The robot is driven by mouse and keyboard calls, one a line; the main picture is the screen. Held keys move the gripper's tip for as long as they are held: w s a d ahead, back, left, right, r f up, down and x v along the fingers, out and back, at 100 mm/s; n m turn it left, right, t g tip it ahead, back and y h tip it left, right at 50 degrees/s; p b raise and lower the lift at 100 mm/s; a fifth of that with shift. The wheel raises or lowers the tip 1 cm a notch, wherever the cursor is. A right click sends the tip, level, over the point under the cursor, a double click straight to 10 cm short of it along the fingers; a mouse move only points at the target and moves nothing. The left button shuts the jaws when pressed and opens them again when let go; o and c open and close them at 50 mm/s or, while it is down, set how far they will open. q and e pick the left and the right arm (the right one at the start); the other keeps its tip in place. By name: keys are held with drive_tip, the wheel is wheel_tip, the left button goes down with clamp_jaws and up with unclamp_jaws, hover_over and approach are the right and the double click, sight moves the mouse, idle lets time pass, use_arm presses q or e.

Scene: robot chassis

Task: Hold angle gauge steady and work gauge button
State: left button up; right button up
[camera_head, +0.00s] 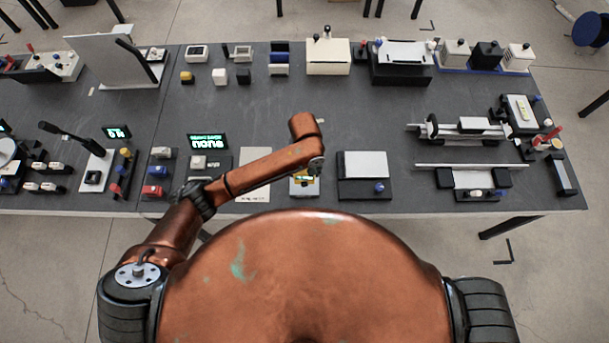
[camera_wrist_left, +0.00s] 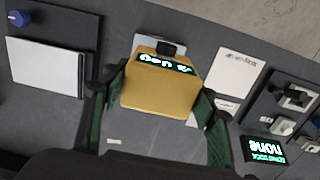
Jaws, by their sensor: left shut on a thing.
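The angle gauge is a yellow block (camera_wrist_left: 160,92) with a lit green-and-white display along its far edge in the left wrist view. A small dark piece (camera_wrist_left: 168,48) shows just beyond the display; I cannot tell if it is the button. The left gripper (camera_wrist_left: 161,86) is shut on the gauge, with a dark green finger along each side. In the head view the gauge (camera_head: 303,187) is a bit of yellow, mostly hidden by my left gripper (camera_head: 314,170), at the table's front edge. My right gripper is not in view.
A white-topped dark box (camera_head: 364,165) with a blue knob stands just right of the gauge. A pale card (camera_head: 254,158) lies to its left, with a lit display (camera_head: 207,141) beyond. The table's centre is clear; fixtures line its back and right.

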use_arm(q)
drive_tip(key=shift+w, duration=2)
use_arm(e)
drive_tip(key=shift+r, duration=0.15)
use_arm(q)
drive_tip(key=shift+f+b, duration=1.25)
drive_tip(key=shift+f, duration=4.8)
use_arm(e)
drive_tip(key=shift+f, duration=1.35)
use_arm(q)
drive_tip(key=shift+f, duration=0.4)
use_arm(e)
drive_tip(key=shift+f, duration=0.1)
use_arm(q)
drive_tip(key=shift+s+f+p, duration=0.1)
drive_tip(key=shift+p, duration=0.2)
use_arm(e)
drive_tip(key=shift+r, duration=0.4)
use_arm(q)
drive_tip(key=shift+s+a+f, duration=0.1)
drive_tip(key=shift+s+f, duration=0.05)
drive_tip(key=shift+f, duration=0.05)
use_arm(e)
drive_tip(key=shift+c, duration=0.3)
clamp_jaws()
